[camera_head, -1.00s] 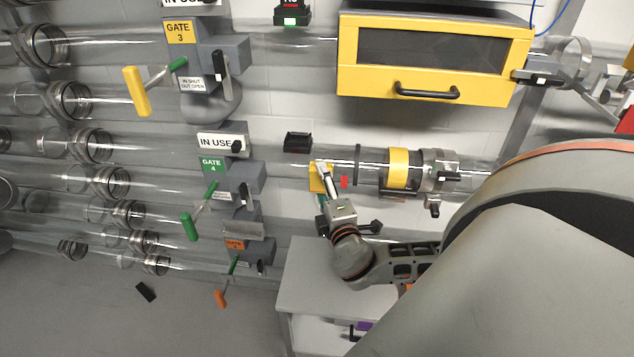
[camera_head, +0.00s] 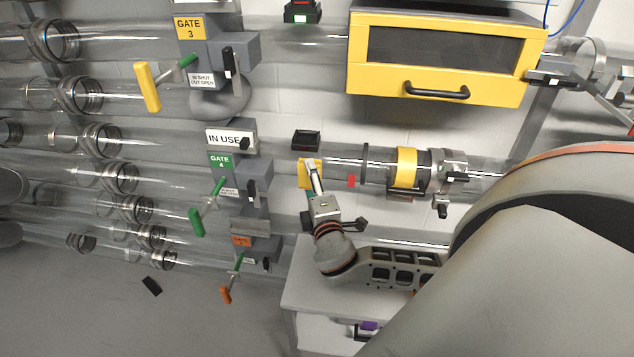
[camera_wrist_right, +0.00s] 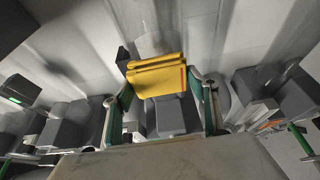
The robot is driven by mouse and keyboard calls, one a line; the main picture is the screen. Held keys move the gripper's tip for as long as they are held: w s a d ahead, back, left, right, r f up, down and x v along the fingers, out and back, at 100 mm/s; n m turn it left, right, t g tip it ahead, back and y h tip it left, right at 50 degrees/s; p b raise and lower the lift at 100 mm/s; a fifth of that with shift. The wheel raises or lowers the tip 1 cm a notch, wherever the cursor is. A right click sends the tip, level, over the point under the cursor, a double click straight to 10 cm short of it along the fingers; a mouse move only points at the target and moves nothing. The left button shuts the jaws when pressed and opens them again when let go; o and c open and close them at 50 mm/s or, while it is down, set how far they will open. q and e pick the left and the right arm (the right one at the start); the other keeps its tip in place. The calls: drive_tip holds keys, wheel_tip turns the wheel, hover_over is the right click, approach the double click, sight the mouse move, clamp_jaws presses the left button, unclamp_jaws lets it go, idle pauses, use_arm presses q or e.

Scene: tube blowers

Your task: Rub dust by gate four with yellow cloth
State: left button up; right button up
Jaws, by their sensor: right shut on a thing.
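The yellow cloth (camera_head: 304,177) is in my right gripper (camera_head: 313,178), in front of the clear tube to the right of gate four. In the right wrist view the folded cloth (camera_wrist_right: 157,78) sits between the two fingers of my right gripper (camera_wrist_right: 163,108). Gate four has a green label (camera_head: 220,161), a grey body (camera_head: 255,178) and a green handle (camera_head: 197,221). The cloth is apart from the gate body in the head view. I cannot make out any dust. My left gripper is not in view.
Gate three (camera_head: 188,27) with a yellow handle (camera_head: 147,87) is above, and an orange-labelled gate (camera_head: 241,241) is below. A yellow-framed box (camera_head: 440,93) is at upper right. A grey cabinet (camera_head: 300,290) stands below my right arm. Clear tubes run across the wall.

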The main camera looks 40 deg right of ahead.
drive_tip(key=shift+w+a+b, duration=0.15)
drive_tip(key=shift+w+a, duration=0.75)
drive_tip(key=shift+w, duration=0.2)
drive_tip(key=shift+w+a+b, duration=0.15)
drive_tip(key=shift+w+a, duration=0.75)
drive_tip(key=shift+w, duration=0.15)
drive_tip(key=s+a, duration=0.4)
drive_tip(key=shift+a+p, duration=0.3)
drive_tip(key=shift+p, duration=0.05)
drive_tip(key=shift+a, duration=0.1)
drive_tip(key=shift+s+a, duration=0.95)
drive_tip(key=shift+a, duration=0.1)
